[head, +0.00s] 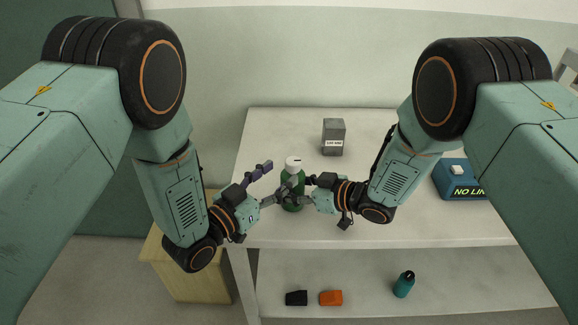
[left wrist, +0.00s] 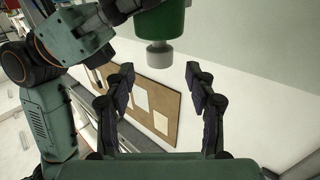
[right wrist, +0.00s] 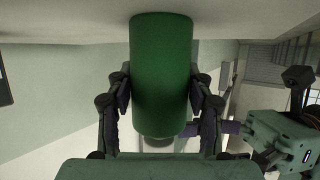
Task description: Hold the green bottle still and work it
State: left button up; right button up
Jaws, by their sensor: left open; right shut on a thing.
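The green bottle (head: 291,181) with a white cap (head: 293,163) is upright over the front part of the white table. My right gripper (head: 297,188) is shut on the bottle's body. In the right wrist view the bottle (right wrist: 160,65) fills the space between its fingers, and the cap is partly hidden. My left gripper (head: 277,181) is open, just left of the bottle. In the left wrist view the cap (left wrist: 160,55) lies ahead between the spread fingers, with a gap on both sides. I cannot tell whether the bottle's base touches the table.
A grey box (head: 333,138) with a small label stands behind the bottle. A blue box with lit lettering (head: 457,178) stands at right, partly hidden by my arm. A lower shelf holds a black block (head: 296,298), an orange block (head: 331,298) and a teal bottle (head: 404,285).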

pick_arm(q)
jog(key=v, duration=0.6)
jog(key=m+g+h, duration=0.6)
jog(key=g, duration=0.2)
send_near(286, 165)
jog(key=x, duration=1.1)
jog(key=shift+w+d+f, duration=0.15)
jog(key=shift+w+d, duration=0.1)
